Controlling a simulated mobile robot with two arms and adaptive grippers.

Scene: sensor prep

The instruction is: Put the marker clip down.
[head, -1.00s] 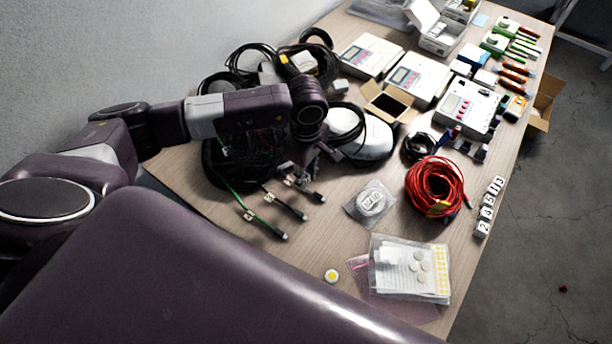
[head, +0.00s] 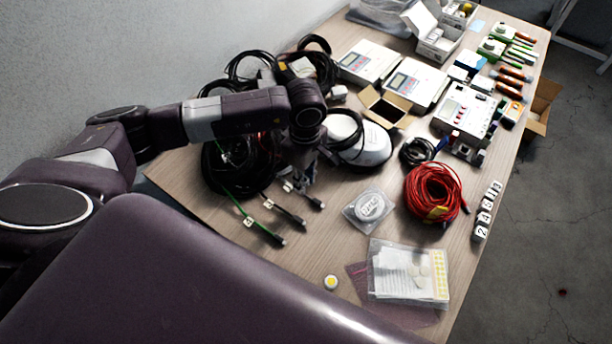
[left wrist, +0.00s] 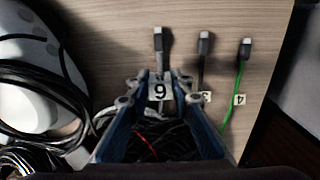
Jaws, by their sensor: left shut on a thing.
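My left gripper (head: 304,184) is low over the left part of the table, beside the plug ends of the cables. In the left wrist view its two blue fingers (left wrist: 158,98) are shut on the marker clip (left wrist: 160,92), a small white tag whose digit reads as 9 or 6. The clip is at the cable of the leftmost plug (left wrist: 162,40); whether it is clipped around that cable is hard to tell. Two more plugs lie beside it, one on a black cable (left wrist: 204,50) and one on a green cable (left wrist: 240,75), each with a white numbered tag. My right gripper is out of view.
Black cable coils (head: 232,165) and a white rounded device (head: 366,148) lie near the gripper. A bagged white disc (head: 370,207), a red cable coil (head: 433,193) and several white number tags (head: 488,211) lie right of it. Bare table (head: 320,245) shows in front.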

